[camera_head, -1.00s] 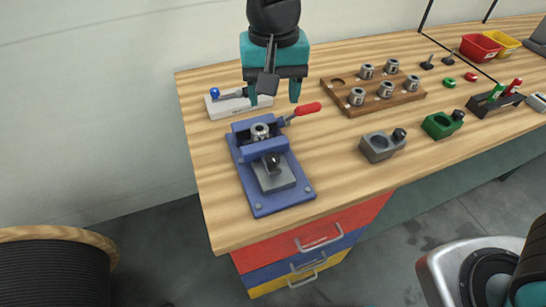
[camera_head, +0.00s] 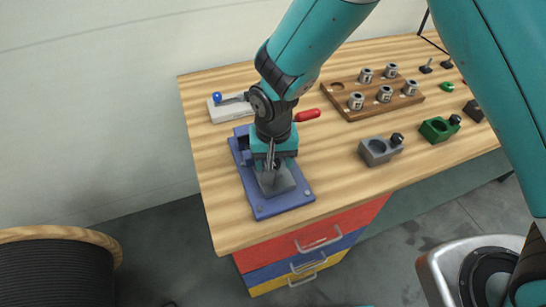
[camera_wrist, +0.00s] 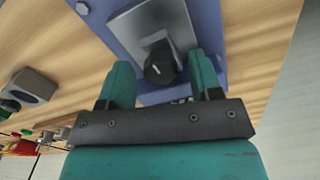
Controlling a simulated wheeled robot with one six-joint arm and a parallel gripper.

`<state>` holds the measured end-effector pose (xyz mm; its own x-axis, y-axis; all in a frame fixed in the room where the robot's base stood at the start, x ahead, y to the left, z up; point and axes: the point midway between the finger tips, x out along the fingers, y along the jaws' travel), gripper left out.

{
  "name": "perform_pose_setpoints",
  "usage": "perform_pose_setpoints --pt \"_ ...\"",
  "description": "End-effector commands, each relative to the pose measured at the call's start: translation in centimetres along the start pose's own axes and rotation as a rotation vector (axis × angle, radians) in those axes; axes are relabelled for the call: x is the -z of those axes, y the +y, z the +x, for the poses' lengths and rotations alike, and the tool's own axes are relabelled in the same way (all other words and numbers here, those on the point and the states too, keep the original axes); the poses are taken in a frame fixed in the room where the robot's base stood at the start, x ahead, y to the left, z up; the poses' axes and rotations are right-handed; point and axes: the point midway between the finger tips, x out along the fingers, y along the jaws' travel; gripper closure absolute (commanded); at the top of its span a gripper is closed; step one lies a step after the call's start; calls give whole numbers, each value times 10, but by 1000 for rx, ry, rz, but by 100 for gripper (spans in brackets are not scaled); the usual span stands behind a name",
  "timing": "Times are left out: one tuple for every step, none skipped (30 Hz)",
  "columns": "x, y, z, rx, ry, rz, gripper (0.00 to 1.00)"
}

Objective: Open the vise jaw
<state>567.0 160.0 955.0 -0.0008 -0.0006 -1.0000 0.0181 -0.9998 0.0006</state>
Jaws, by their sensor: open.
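The blue vise (camera_head: 268,209) sits near the front left corner of the wooden bench. Its grey sliding jaw block (camera_head: 286,181) shows below my gripper, and the block also shows in the wrist view (camera_wrist: 136,24). A round black knob (camera_wrist: 160,68) stands on the block. My gripper (camera_wrist: 159,62) is open, with one teal finger on each side of the knob. In the head view my gripper (camera_head: 270,166) hangs over the vise and hides the knob and the metal ring. I cannot tell whether the fingers touch the knob.
A white block with a blue-knobbed lever (camera_head: 226,108) stands behind the vise. A wooden rack (camera_head: 345,105) with several metal rings is behind right. A grey holder (camera_head: 379,150) and a green holder (camera_head: 437,130) stand to the right. Bench space between vise and grey holder is clear.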

Motion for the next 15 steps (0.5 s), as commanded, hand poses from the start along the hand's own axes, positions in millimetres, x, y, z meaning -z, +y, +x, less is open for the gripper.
perform_pose_setpoints --pt "0 0 2 0 0 0 42" --pt "0 0 3 1 1 0 42" --pt "0 0 3 1 1 0 42" --pt "0 0 4 1 1 0 42" --pt "0 0 4 1 1 0 42" --pt "0 0 4 1 1 0 42" --pt "0 0 4 1 1 0 42" --pt "0 0 4 1 1 0 42" --pt "0 0 4 1 1 0 42" --pt "0 0 4 1 1 -1 44" --pt "0 0 4 1 1 -1 51" --pt "0 0 4 1 1 -1 60" --pt "0 0 4 1 1 -1 67" --pt "0 0 4 1 1 -1 74" --pt "0 0 4 1 1 -1 83"
